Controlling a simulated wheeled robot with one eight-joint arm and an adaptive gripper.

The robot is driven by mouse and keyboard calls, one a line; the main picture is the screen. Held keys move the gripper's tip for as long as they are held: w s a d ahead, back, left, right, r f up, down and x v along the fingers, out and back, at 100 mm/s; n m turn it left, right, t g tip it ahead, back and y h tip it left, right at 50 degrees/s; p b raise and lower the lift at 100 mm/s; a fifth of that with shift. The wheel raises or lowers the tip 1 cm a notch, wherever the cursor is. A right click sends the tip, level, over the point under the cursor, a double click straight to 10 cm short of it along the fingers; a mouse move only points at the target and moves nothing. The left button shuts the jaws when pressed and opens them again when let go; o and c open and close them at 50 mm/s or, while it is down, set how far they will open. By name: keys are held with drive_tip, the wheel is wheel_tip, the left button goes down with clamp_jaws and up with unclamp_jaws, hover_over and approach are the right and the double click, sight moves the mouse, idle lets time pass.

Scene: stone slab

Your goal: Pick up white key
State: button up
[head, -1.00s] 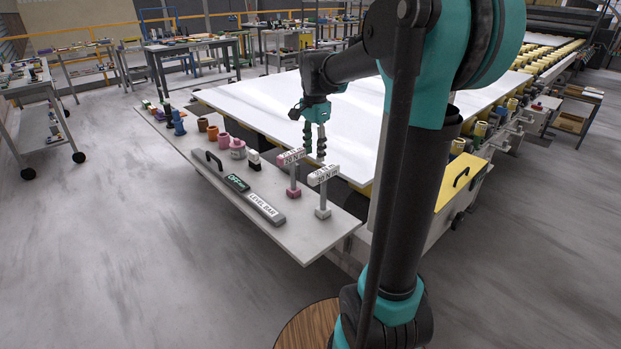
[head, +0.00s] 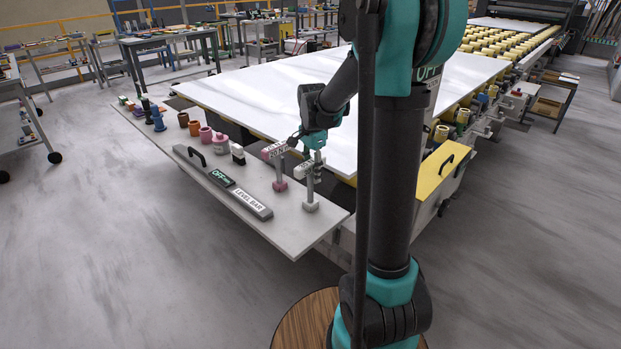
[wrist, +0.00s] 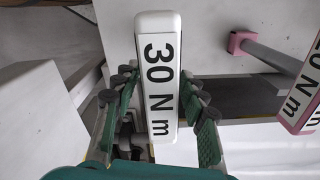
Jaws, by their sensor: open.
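The white key (head: 310,186) is a T-shaped tool standing upright on the grey side shelf in the head view. In the wrist view its white head (wrist: 159,70), marked "30 N m", fills the middle. My gripper (wrist: 157,88) is open, with a green-and-grey finger on either side of the key's head in that view. In the head view my gripper (head: 317,166) is at the key's upper part. The head hides the stem in the wrist view, and I cannot tell whether the fingers touch the key.
A pink key (head: 279,170) stands just left of the white one; its head (wrist: 307,90) shows at the right of the wrist view. A level bar (head: 225,187) lies in front on the shelf (head: 285,233). Several coloured pots stand further left. A white slab (head: 270,105) lies behind.

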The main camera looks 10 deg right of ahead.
sight(311, 183)
drive_tip(key=f, duration=0.4)
drive_tip(key=shift+s+a+f, duration=0.1)
drive_tip(key=shift+a+f, duration=0.15)
drive_tip(key=shift+f, duration=0.15)
drive_tip(key=shift+c, duration=0.6)
clamp_jaws()
